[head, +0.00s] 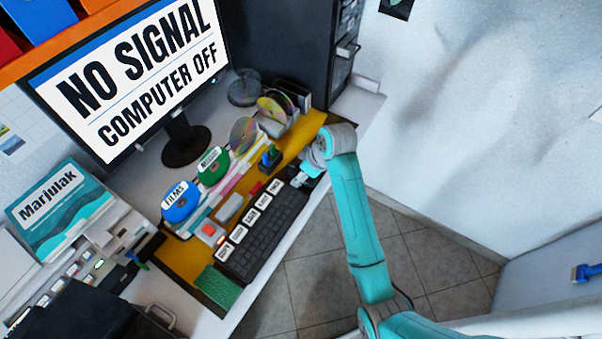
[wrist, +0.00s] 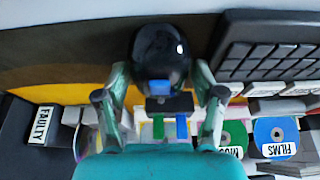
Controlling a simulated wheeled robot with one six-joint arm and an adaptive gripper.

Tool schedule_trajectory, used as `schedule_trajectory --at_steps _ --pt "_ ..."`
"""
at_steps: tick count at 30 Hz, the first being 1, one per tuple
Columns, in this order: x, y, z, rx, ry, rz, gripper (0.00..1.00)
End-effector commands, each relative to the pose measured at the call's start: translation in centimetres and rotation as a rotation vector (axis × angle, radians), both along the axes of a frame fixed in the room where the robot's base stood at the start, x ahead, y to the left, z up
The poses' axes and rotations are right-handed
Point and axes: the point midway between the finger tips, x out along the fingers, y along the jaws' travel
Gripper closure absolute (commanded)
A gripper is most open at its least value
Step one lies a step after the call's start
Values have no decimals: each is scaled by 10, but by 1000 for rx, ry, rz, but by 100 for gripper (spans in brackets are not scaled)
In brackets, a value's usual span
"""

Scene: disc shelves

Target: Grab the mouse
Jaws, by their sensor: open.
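The mouse (wrist: 160,50) is black and glossy with a blue patch. It lies on the desk pad, between the spread fingers of my gripper (wrist: 160,84) in the wrist view. The fingers stand open on either side of its near end; whether they touch it I cannot tell. In the head view my gripper (head: 308,171) is low over the desk's right end, beyond the keyboard's far end, and the arm largely hides the mouse there.
The black keyboard (head: 262,235) lies close beside the mouse; it also shows in the wrist view (wrist: 270,50). Discs labelled FILMS (head: 181,201) and a green one (head: 212,166) stand behind. A monitor (head: 140,75) stands at the back. Tiled floor (head: 330,270) is clear.

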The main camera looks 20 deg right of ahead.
Motion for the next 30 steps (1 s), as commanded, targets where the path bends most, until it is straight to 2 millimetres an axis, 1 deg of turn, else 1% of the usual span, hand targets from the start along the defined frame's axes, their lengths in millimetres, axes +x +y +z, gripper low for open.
schedule_trajectory --at_steps 5,8,9,10,11,17,20,23,30 --pt "0 0 0 0 0 0 31" --pt "0 0 0 0 0 0 54" --pt "0 0 0 0 0 0 64" --pt "0 0 0 0 0 0 71" --pt "0 0 0 0 0 0 74" --pt "0 0 0 0 0 0 75" --pt "1 0 4 0 -1 0 75" --pt "1 0 14 0 -3 -1 75" --pt "1 0 59 -2 -5 -1 75"
